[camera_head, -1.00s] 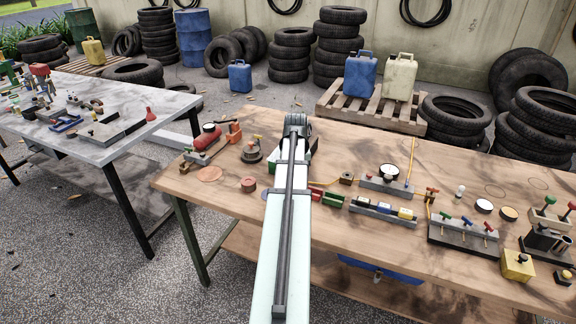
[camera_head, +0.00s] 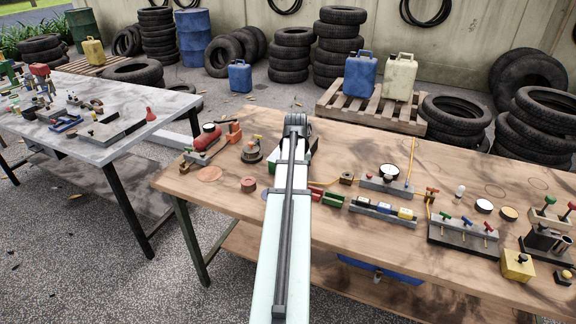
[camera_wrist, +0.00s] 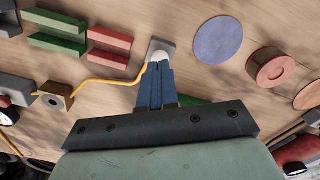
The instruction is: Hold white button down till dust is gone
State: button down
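The white button (camera_wrist: 160,56) sits on a small grey plate (camera_wrist: 158,45) on the wooden bench, in the wrist view. My gripper (camera_wrist: 158,68) points down at it, its two blue-grey fingers together with nothing between them. The fingertips overlap the button's near side and seem to touch it; I cannot tell how far it is pressed. A yellow hose (camera_wrist: 105,82) runs from the button to a small brass box (camera_wrist: 55,97). In the head view my arm hides the button and my fingertips. I cannot make out any dust for certain.
Red rails (camera_wrist: 110,48) and green rails (camera_wrist: 55,38) lie left of the button in the wrist view. A flat blue disc (camera_wrist: 218,40) and a red round block (camera_wrist: 270,68) lie right. A gauge stand (camera_head: 388,172) and other fixtures fill the bench's right side.

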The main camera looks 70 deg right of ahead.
jog(key=shift+f, duration=1.05)
dwell(3.6)
dwell(0.3)
jog(key=shift+r, duration=3.5)
